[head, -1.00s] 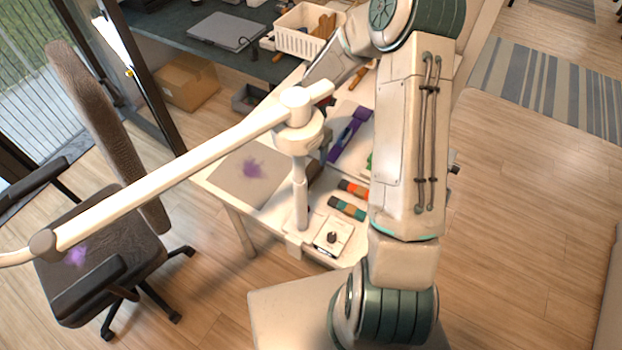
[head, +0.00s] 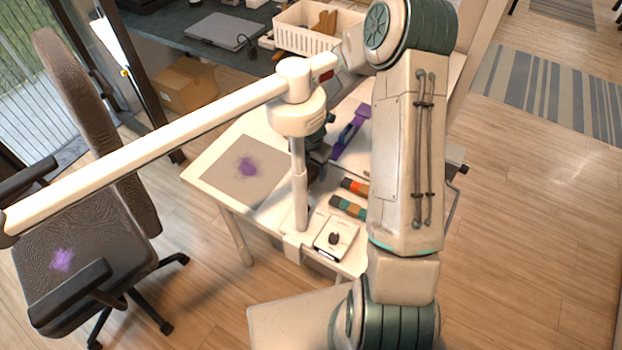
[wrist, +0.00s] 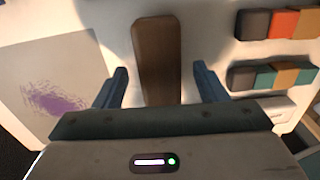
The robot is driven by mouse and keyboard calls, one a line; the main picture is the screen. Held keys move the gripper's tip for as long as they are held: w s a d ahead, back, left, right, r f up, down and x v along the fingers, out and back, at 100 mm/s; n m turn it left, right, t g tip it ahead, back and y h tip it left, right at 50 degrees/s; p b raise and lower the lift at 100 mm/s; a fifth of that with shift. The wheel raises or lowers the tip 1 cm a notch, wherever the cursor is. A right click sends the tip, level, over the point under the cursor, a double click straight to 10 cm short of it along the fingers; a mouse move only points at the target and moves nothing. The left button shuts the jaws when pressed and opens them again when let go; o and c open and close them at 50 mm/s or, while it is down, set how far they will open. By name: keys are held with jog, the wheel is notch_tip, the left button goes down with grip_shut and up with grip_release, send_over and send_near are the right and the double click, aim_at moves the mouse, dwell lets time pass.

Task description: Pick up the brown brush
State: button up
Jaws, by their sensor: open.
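The brown brush (wrist: 157,55) shows in the wrist view as a long brown block with a rounded far end. It lies on the white table (wrist: 210,50). My gripper (wrist: 161,70) is open, with one blue finger on each side of the brush and a gap on both sides. The brush's near end is hidden behind the gripper body. I cannot tell how far the fingertips are above the table. In the head view the lamp and my arm hide most of the gripper and brush.
A grey mat with a purple patch (head: 246,168) lies left of the brush. Rows of coloured blocks (head: 348,207) lie to its right in the wrist view. A white lamp (head: 297,115) stands close by.

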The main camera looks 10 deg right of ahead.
jog(key=shift+f, duration=0.55)
jog(key=shift+r, duration=0.1)
jog(key=c, duration=1.1)
jog(key=shift+r, duration=0.1)
